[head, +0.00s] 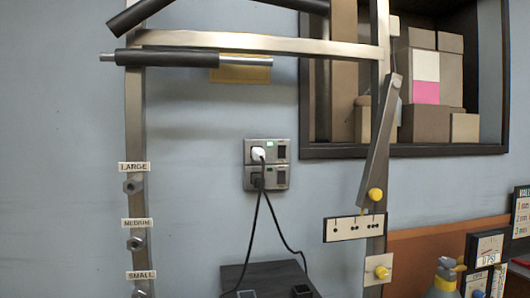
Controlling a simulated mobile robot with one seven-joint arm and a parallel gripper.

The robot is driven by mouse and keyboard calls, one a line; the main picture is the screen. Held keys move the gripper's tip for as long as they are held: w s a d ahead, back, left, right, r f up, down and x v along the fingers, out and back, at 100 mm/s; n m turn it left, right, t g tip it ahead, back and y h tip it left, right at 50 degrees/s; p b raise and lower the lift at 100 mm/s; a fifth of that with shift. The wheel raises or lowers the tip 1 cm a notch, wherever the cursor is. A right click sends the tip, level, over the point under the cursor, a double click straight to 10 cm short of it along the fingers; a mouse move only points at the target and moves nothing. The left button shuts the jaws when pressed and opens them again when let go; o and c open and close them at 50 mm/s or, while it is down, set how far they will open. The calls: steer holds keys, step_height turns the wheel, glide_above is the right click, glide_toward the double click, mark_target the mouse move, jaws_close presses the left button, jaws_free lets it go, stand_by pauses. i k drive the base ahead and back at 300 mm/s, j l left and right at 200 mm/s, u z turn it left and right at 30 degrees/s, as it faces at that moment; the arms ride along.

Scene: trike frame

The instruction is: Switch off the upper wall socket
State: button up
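The upper wall socket (270,147) is the top half of a grey metal double outlet on the blue wall, near the middle of the head view. A white plug (258,154) sits in its left part, and a dark switch (282,152) is at its right. A small green mark shows near its top. The lower wall socket (277,187) is directly below, with a black plug (257,181) and its own dark switch (281,177). The switch positions are too small to tell. My gripper is not in view.
A metal frame stands around the outlet, with a left post (135,150), a crossbar (260,44) and a slanted right bar (380,145). Black cords (256,220) hang to a dark surface (262,278) below. A shelf of boxes (425,122) is upper right. The wall beside the outlet is clear.

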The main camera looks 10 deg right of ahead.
mark_target(282, 153)
steer(key=i+j+z, duration=0.2)
steer(key=i, duration=0.25)
steer(key=i+j+z, duration=0.15)
steer(key=i+j, duration=0.2)
steer(key=i, duration=0.1)
